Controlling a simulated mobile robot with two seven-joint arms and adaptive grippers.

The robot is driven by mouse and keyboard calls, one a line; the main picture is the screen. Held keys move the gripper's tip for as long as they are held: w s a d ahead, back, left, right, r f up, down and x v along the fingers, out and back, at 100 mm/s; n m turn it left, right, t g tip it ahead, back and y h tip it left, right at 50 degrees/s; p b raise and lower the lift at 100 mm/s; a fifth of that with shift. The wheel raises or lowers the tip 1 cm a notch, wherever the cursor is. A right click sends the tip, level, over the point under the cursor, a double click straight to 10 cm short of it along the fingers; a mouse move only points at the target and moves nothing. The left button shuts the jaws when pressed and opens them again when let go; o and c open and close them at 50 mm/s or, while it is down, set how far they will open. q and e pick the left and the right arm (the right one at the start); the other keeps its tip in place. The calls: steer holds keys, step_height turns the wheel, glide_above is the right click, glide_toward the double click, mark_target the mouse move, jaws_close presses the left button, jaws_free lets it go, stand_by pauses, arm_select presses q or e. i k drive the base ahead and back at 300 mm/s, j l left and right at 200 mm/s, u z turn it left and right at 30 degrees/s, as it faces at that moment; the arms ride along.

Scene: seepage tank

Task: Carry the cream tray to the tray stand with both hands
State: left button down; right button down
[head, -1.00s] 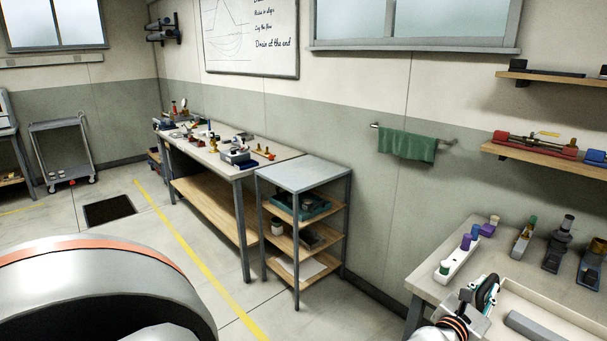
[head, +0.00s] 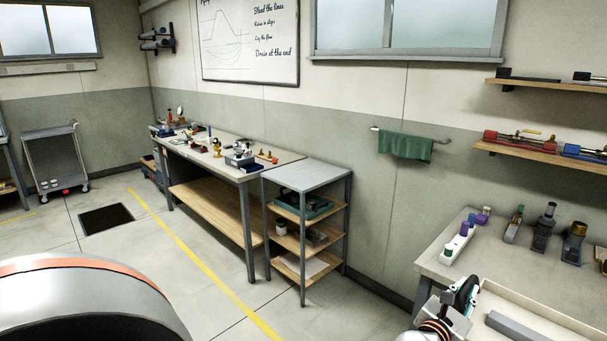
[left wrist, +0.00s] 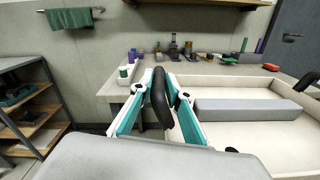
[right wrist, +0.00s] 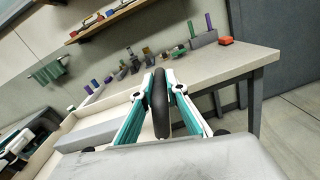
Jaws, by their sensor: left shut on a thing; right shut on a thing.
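The cream tray (head: 560,319) is at the lower right of the head view, with a long grey bar lying in it. My left gripper (head: 468,298) is shut on the tray's black left handle (left wrist: 160,98). In the right wrist view, my right gripper (right wrist: 161,112) is shut on the other black handle (right wrist: 160,90). The tray shows there too, at the left (right wrist: 65,128). The right gripper is outside the head view. A grey-topped stand with wooden shelves (head: 308,175), possibly the tray stand, stands mid-picture; its top is bare.
A workbench (head: 445,262) beyond the tray holds a white rack (head: 459,243) and several bottles. A long bench with tools (head: 220,155) stands left of the grey-topped stand. A green towel (head: 405,145) hangs on the wall. Floor with a yellow line (head: 205,268) is clear.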

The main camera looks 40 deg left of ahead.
mark_target(306, 172)
steer(key=k+u, duration=0.1)
steer(key=u, duration=1.45)
steer(key=i+l, duration=0.1)
steer(key=i, duration=0.6)
steer(key=i+l, duration=0.15)
steer(key=i, duration=0.55)
steer(key=i+l, duration=0.1)
steer(key=i, duration=0.65)
steer(key=i+l, duration=0.15)
steer(key=i, duration=0.55)
steer(key=i+l, duration=0.1)
steer(key=i, duration=0.6)
